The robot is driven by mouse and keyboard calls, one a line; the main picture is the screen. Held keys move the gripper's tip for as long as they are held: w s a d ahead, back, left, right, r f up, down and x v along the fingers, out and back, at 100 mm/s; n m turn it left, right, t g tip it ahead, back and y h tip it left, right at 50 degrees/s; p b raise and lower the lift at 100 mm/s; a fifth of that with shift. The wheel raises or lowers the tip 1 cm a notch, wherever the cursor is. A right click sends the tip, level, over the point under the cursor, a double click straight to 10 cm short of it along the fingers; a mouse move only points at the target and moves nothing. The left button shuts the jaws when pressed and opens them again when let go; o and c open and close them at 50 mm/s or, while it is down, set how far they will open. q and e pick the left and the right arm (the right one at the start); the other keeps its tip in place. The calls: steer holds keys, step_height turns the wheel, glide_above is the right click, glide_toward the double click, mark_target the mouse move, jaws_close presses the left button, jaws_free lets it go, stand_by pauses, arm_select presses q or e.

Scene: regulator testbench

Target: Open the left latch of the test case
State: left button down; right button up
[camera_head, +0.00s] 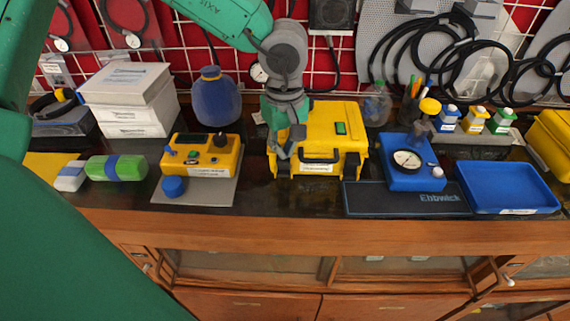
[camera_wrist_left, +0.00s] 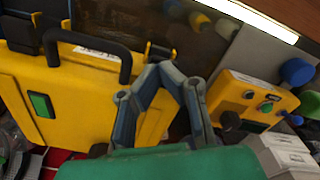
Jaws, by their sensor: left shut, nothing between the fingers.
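The yellow test case (camera_head: 337,120) stands on the bench with its labelled front facing me. It fills the left of the left wrist view (camera_wrist_left: 75,100), where its black handle (camera_wrist_left: 125,65) shows. The dark left latch (camera_wrist_left: 158,52) is at the case's front edge; whether it is open I cannot tell. My left gripper (camera_head: 283,155) hangs at the case's left front corner and hides part of it. In the left wrist view its grey-blue fingers (camera_wrist_left: 163,70) are shut and empty, close to the latch; contact is unclear. My right gripper is not in view.
A yellow control box (camera_head: 215,155) stands left of the case on a grey plate. A blue gauge block (camera_head: 410,175) and a blue tray (camera_head: 508,188) stand to the right. A blue bottle (camera_head: 214,98) and white boxes (camera_head: 130,98) are behind left.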

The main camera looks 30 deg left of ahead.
arm_select(q)
steer(key=shift+f, duration=0.25)
